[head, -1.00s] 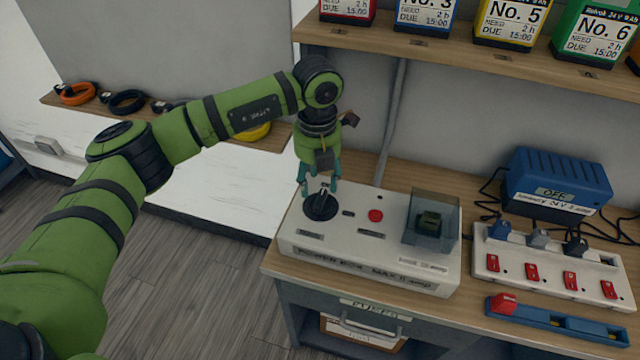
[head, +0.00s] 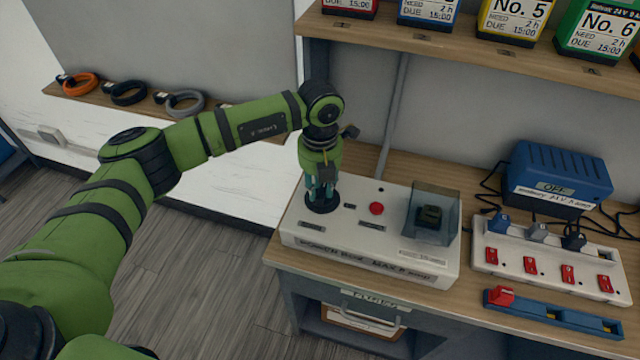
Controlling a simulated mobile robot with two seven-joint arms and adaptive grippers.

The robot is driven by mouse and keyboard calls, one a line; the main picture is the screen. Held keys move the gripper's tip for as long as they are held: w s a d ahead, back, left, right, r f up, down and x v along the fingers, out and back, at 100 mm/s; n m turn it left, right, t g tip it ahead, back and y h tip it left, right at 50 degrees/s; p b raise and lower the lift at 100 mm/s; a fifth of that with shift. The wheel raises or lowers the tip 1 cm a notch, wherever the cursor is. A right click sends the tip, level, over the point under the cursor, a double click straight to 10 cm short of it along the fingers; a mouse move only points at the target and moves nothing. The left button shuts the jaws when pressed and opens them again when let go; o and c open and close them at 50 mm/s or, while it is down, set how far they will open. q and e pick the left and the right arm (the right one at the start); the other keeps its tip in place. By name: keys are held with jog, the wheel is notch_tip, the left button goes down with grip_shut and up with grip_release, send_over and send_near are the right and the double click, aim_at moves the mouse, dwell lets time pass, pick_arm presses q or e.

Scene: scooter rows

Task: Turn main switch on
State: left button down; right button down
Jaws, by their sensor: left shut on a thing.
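A white box-like panel (head: 345,243) stands on the wooden bench. On its left end is a round black switch base (head: 322,206), the likely main switch; its knob is mostly hidden by my gripper. My left gripper (head: 321,192) points down over this base, with its teal fingers shut on the knob. A red button (head: 376,208) sits to the right of it on the panel. A clear cover (head: 436,210) over a dark part stands at the panel's right end. My right gripper is not in view.
A white power strip (head: 545,262) with red switches and plugs lies to the right, before a blue charger (head: 558,178) labelled OFF. A blue tray (head: 555,315) with a red piece is in front. A shelf (head: 430,40) with batteries hangs above.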

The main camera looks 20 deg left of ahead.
pick_arm(q)
jog(key=shift+w+f+m+b, duration=0.1)
jog(key=shift+f+m+b, duration=0.05)
jog(key=shift+m+b, duration=0.9)
jog(key=m+b, duration=0.4)
jog(key=b, duration=0.1)
jog(key=shift+w, duration=0.1)
jog(key=m+b, duration=0.2)
jog(key=m, duration=0.1)
jog(key=shift+d, duration=0.1)
jog(key=m+b, duration=0.3)
jog(key=m, duration=0.1)
jog(key=shift+w+d, duration=0.1)
jog(key=shift+d+r+m+b, duration=0.15)
jog(key=shift+m+b, duration=0.3)
jog(key=shift+m, duration=0.75)
jog(key=shift+a+r+m+b, duration=0.1)
jog(key=shift+m+b, duration=0.35)
jog(key=shift+m, duration=0.7)
jog(key=c, duration=1)
grip_release()
